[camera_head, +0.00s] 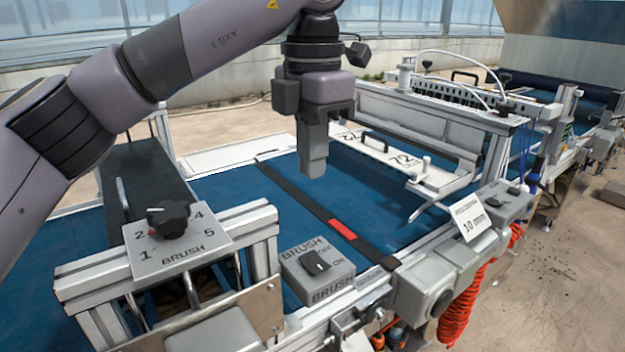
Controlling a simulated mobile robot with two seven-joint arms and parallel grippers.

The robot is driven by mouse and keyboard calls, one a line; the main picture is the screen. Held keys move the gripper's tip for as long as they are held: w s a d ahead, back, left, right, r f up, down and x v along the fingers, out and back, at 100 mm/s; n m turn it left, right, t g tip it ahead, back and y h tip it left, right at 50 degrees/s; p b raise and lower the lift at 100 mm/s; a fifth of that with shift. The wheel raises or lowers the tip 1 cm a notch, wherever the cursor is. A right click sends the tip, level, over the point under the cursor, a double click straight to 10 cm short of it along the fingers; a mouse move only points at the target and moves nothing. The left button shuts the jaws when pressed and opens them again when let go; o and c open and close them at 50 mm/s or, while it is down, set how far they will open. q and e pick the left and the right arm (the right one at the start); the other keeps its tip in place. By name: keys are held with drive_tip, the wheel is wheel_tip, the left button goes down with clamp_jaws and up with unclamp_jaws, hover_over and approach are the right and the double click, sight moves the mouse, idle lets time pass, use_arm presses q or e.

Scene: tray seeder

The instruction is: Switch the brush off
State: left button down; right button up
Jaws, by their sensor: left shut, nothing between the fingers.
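The brush switch (316,263) is a black rocker on a small grey box (325,283) marked BRUSH, on the near rail of the machine. The box carries an ON label on its right side; the other label is small and hard to read. The rocker's exact position is hard to tell. My left gripper (313,170) points down above the blue belt, behind the switch box and apart from it. Its fingers are shut and hold nothing. My right gripper does not show.
A brush dial (168,216) numbered 1 to 5 stands left of the switch. A black strap with a red patch (342,229) crosses the blue belt (385,205). Another control box (505,200) and a 10 mm sign (472,216) stand right.

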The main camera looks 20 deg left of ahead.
sight(313, 250)
use_arm(q)
wheel_tip(313, 250, down, 12)
drive_tip(key=shift+f, duration=0.25)
idle(0.3)
drive_tip(key=shift+w+a+f+h, duration=0.1)
drive_tip(key=shift+f+h, duration=0.15)
drive_tip(key=shift+h, duration=0.05)
drive_tip(key=shift+g, duration=0.3)
drive_tip(key=shift+s+d+r+p, duration=0.3)
drive_tip(key=shift+s+d+r, duration=0.15)
drive_tip(key=shift+d, duration=0.15)
